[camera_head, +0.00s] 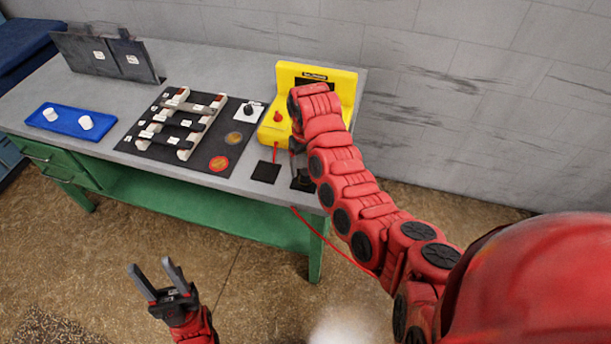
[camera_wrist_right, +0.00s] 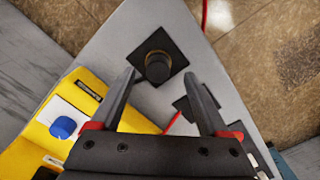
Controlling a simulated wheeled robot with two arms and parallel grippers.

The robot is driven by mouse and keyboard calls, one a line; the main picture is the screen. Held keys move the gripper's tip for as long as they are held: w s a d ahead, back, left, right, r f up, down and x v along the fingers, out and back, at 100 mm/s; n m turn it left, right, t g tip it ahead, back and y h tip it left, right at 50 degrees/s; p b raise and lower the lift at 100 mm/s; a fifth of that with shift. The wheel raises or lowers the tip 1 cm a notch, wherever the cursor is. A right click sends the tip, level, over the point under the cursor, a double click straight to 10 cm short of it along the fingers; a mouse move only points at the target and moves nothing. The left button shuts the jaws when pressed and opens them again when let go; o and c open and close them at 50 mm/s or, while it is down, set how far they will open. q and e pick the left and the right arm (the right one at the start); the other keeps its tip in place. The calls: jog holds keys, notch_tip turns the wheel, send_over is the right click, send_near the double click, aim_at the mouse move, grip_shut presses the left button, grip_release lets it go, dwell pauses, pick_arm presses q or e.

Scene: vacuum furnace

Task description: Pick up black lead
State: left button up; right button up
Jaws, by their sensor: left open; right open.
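The black lead (camera_wrist_right: 158,66) shows in the right wrist view as a round black plug end with a brassy ring, on a black square pad (camera_wrist_right: 176,50). In the head view this pad (camera_head: 303,186) is at the table's front right corner, largely covered by my right arm. My right gripper (camera_wrist_right: 160,73) is open above the table, its fingertips either side of the plug in the picture. I cannot tell how far above it they are. My left gripper (camera_head: 150,264) is open and empty, in front of the table over the floor.
A yellow meter (camera_head: 333,82) stands at the table's back right. A second black pad (camera_head: 265,172) with a red cable lies near the front edge. A dark board (camera_head: 133,140) with rails and a blue tray (camera_head: 66,121) are further left. A red cable (camera_head: 325,238) hangs past the edge.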

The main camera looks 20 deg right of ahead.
aim_at(305, 171)
jog(key=shift+f+p, duration=0.25)
jog(key=shift+p, duration=0.15)
jog(key=f, duration=0.1)
jog(key=f+p, duration=0.1)
jog(key=shift+w+d+f, duration=0.1)
jog(key=shift+w+f, duration=0.1)
jog(key=shift+f, duration=0.9)
grip_shut()
